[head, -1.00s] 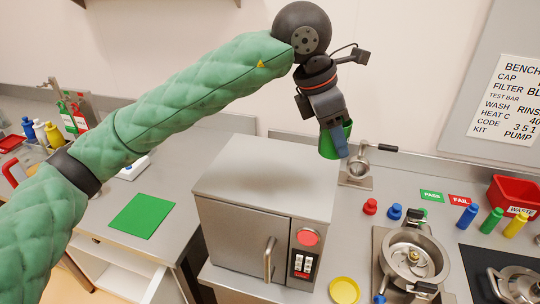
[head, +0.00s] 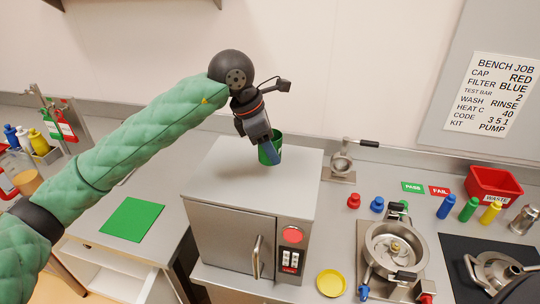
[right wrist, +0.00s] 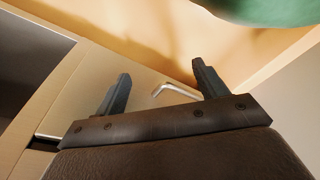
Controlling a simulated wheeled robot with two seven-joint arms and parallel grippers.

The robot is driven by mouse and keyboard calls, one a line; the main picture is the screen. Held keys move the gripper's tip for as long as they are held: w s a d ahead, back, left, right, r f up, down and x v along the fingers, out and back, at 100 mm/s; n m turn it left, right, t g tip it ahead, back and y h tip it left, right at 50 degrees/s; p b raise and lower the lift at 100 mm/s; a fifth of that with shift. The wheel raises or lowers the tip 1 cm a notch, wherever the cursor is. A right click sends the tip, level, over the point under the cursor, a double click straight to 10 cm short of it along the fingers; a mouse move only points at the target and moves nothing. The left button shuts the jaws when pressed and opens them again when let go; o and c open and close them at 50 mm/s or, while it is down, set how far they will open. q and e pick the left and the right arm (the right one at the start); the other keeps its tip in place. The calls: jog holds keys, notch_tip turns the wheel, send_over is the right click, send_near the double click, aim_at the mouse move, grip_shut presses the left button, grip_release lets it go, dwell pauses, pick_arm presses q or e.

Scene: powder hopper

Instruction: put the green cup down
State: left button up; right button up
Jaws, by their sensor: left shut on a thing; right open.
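The green cup (head: 277,142) is in the head view, at the top of the steel oven-like box (head: 236,180), near its back. My left gripper (head: 269,155) is shut on the cup, with a finger over its near side. The cup looks roughly upright; I cannot tell whether its base touches the box top. My right gripper (right wrist: 160,90) shows in the right wrist view, open with its two fingers apart and nothing between them.
A green mat (head: 132,219) lies on the left counter. Right of the box are a yellow dish (head: 331,283), red and blue caps, a steel pot (head: 396,247), colored bottles and a red waste bin (head: 494,185). The front of the box top is clear.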

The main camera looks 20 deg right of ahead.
pick_arm(q)
jog(key=shift+s+f, duration=0.1)
jog(key=shift+f, duration=1.65)
jog(key=o, duration=1)
